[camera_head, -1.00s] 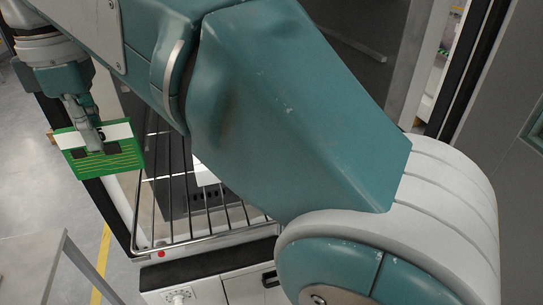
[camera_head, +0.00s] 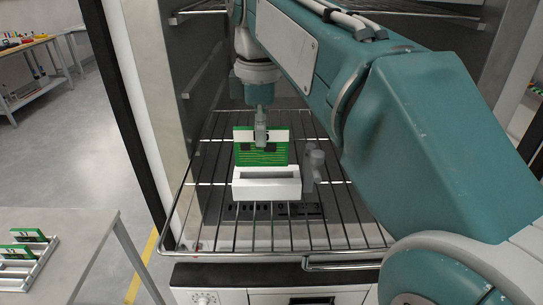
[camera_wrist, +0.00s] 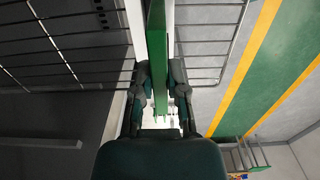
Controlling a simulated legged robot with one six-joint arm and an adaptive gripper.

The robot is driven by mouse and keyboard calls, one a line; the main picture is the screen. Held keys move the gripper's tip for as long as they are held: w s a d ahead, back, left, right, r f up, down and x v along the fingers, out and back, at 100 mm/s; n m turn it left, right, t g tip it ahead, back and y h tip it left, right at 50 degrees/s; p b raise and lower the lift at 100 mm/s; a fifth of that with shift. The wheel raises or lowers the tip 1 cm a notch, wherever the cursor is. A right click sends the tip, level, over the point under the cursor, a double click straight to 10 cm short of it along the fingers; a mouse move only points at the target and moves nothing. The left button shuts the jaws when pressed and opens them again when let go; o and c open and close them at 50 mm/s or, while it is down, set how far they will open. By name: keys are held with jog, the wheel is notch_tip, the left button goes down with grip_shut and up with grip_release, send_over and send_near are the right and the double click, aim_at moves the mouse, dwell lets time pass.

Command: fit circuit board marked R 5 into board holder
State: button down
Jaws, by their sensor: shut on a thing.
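My gripper (camera_head: 261,135) points down and is shut on the upper part of a green circuit board (camera_head: 246,155). The board is upright, with a white strip and dark parts; I cannot read its marking. A white block-shaped board holder (camera_head: 267,190) stands on the wire rack (camera_head: 248,240). In the head view the board's lower edge meets the holder's top edge. I cannot tell whether it is in the slot, above it or behind it. In the wrist view the board (camera_wrist: 157,50) shows edge-on between the two fingers (camera_wrist: 159,95).
A grey knobbed piece (camera_head: 314,165) stands just right of the holder. Dark chamber walls (camera_head: 205,90) flank the rack, and another wire shelf (camera_head: 200,12) is above. At left, a table (camera_head: 60,225) bears a rack with green boards (camera_head: 28,236).

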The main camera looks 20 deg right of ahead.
aim_at(264, 159)
jog(key=shift+w+d+f, duration=0.15)
jog(key=shift+d+f, duration=0.35)
jog(key=shift+f, duration=0.2)
jog(key=f, duration=0.4)
jog(key=shift+w+a+f, duration=0.2)
jog(key=shift+a+f, duration=0.05)
jog(key=shift+a, duration=0.05)
jog(key=shift+d+f, duration=0.2)
jog(key=shift+d, duration=0.25)
jog(key=c, duration=0.7)
grip_release()
jog(key=shift+w, duration=0.1)
jog(key=shift+a, duration=0.2)
jog(key=shift+a, duration=0.1)
